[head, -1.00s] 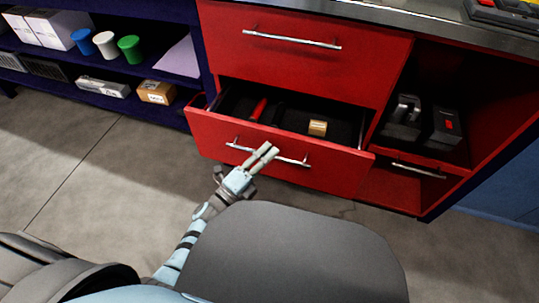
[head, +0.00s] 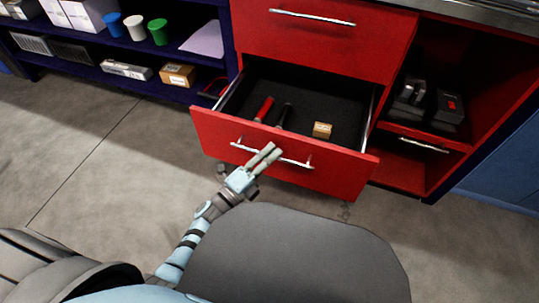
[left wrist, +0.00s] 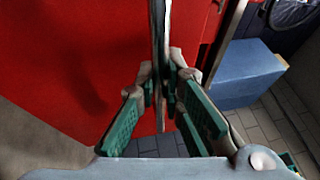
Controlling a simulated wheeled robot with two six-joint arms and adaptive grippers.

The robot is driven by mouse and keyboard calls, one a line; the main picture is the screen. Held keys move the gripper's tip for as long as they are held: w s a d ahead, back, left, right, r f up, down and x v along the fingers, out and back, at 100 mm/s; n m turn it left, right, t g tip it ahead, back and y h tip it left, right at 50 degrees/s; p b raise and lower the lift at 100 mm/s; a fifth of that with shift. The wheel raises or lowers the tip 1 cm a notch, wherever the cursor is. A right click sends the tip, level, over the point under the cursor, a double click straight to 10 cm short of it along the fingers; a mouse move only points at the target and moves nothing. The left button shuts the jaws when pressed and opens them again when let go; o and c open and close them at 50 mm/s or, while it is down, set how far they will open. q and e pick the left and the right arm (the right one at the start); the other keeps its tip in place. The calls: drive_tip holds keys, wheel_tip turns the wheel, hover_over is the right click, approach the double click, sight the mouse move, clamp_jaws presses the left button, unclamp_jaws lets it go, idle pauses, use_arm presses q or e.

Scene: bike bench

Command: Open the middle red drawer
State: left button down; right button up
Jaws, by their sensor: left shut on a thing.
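The middle red drawer (head: 285,160) stands pulled out below a shut red drawer (head: 310,38). Its dark inside shows a red-handled tool (head: 264,108), a dark tool beside it and a small tan block (head: 322,130). My left gripper (head: 268,156) is shut on the drawer's silver bar handle (head: 294,162), near its middle. In the left wrist view the handle (left wrist: 160,40) runs between the green-padded fingers (left wrist: 163,95), with the red front behind. My right gripper is not in view.
An open red compartment (head: 400,170) with dark devices is at the right, above a small drawer handle (head: 424,145). Dark blue shelves (head: 130,50) with cups and boxes stand at the left. Grey floor (head: 80,190) is clear at the left.

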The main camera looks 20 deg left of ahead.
use_arm(q)
drive_tip(key=c, duration=1.7)
unclamp_jaws()
drive_tip(key=shift+s, duration=0.1)
drive_tip(key=v, duration=1.2)
drive_tip(key=shift+f, duration=0.1)
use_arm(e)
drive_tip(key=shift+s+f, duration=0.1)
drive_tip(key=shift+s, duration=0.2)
